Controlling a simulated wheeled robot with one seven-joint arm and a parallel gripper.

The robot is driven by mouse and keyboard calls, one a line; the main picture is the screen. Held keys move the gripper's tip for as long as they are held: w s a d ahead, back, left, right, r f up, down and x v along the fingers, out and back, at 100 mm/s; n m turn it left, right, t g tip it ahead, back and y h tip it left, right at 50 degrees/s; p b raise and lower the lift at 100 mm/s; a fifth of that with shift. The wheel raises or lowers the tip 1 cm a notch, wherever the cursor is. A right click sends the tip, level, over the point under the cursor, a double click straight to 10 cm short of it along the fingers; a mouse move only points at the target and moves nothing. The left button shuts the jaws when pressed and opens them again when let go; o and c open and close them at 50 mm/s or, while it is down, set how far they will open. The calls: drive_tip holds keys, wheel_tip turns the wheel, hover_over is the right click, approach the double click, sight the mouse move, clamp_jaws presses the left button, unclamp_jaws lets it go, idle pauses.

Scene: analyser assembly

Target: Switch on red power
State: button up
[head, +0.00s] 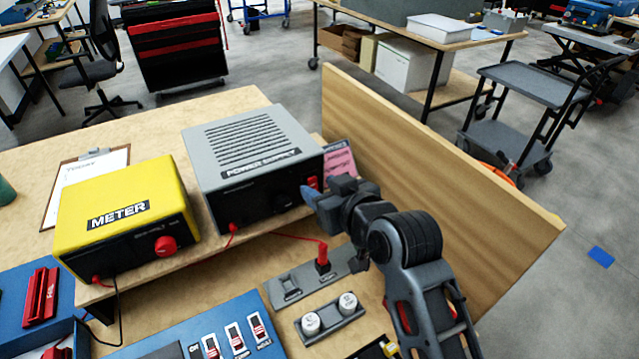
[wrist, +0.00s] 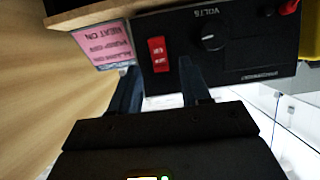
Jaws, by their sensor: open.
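The grey power supply (head: 245,135) stands on the raised wooden shelf. Its black front faces my arm. A red switch (head: 313,182) sits at the right end of that front, and it also shows in the wrist view (wrist: 160,53), left of the VOLTS knob (wrist: 210,38). My gripper (head: 321,196) is in front of that end of the panel. In the wrist view my gripper (wrist: 160,82) is open and empty, with its two fingers spread below and to either side of the switch. I cannot tell whether the fingers touch the panel or which way the switch is set.
A yellow meter (head: 125,210) stands left of the power supply. A pink sign (head: 340,160) is at its right, beside a wooden side panel (head: 430,160). A red lead runs to a red plug (head: 322,262) below. A blue box with switches (head: 215,335) is at the front.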

drive_tip(key=shift+x, duration=1)
clamp_jaws()
